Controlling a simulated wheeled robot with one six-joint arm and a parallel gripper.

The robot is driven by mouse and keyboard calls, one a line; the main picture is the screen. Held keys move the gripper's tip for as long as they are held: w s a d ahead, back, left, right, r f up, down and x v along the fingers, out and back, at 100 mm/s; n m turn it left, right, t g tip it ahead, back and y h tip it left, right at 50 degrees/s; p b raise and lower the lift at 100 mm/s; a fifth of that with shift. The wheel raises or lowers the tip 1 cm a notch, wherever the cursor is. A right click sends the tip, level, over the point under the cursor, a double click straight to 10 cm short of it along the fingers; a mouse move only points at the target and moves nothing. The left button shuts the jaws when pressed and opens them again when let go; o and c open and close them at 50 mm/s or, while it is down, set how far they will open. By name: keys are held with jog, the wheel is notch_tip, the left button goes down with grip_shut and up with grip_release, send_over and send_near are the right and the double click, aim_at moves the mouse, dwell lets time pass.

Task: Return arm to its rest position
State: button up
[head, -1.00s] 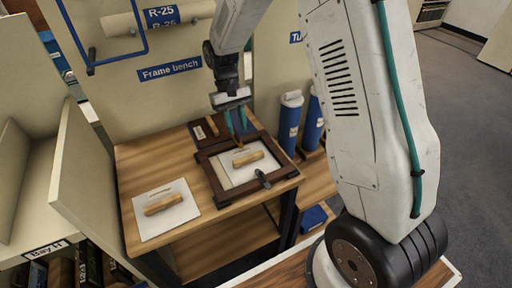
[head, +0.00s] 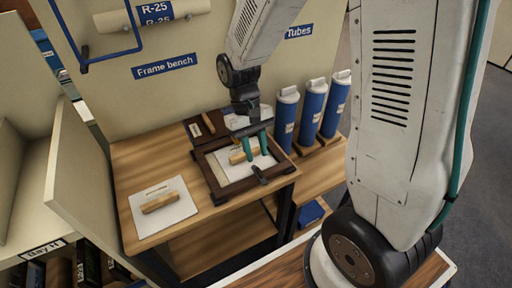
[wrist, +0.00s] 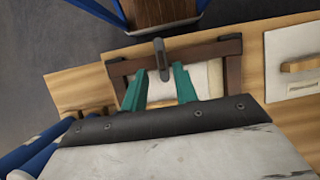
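My gripper (head: 256,154) has two teal fingers pointing down over the dark wooden frame (head: 216,180) on the bench. In the wrist view my gripper (wrist: 160,76) shows its fingers spread apart, with a pale panel visible between them and nothing gripped. A wooden-handled block (head: 237,157) lies on the pale sheet inside the frame, partly behind the fingers in the head view. Whether the fingertips touch the sheet cannot be told. The arm reaches out over the bench, bent downward.
A white board with a wooden handle (head: 159,202) lies on the bench (head: 143,153) at left. Blue tubes (head: 309,122) stand close to the right of the frame. A panel with a "Frame bench" label (head: 165,66) rises behind. A dark clasp (head: 259,175) sits on the frame's front edge.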

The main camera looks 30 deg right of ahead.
jog(key=shift+s, duration=0.1)
jog(key=shift+s+d+r+g, duration=0.1)
jog(key=shift+s+g, duration=0.2)
jog(key=shift+s, duration=0.35)
jog(key=s+d+r+t, duration=0.1)
jog(key=s+r+t, duration=0.2)
jog(key=s+r, duration=0.3)
jog(key=s+d+r+t, duration=0.2)
jog(key=s+r, duration=0.5)
jog(key=r, duration=0.5)
jog(key=shift+r+t, duration=0.15)
jog(key=shift+t, duration=0.45)
jog(key=shift+s, duration=0.1)
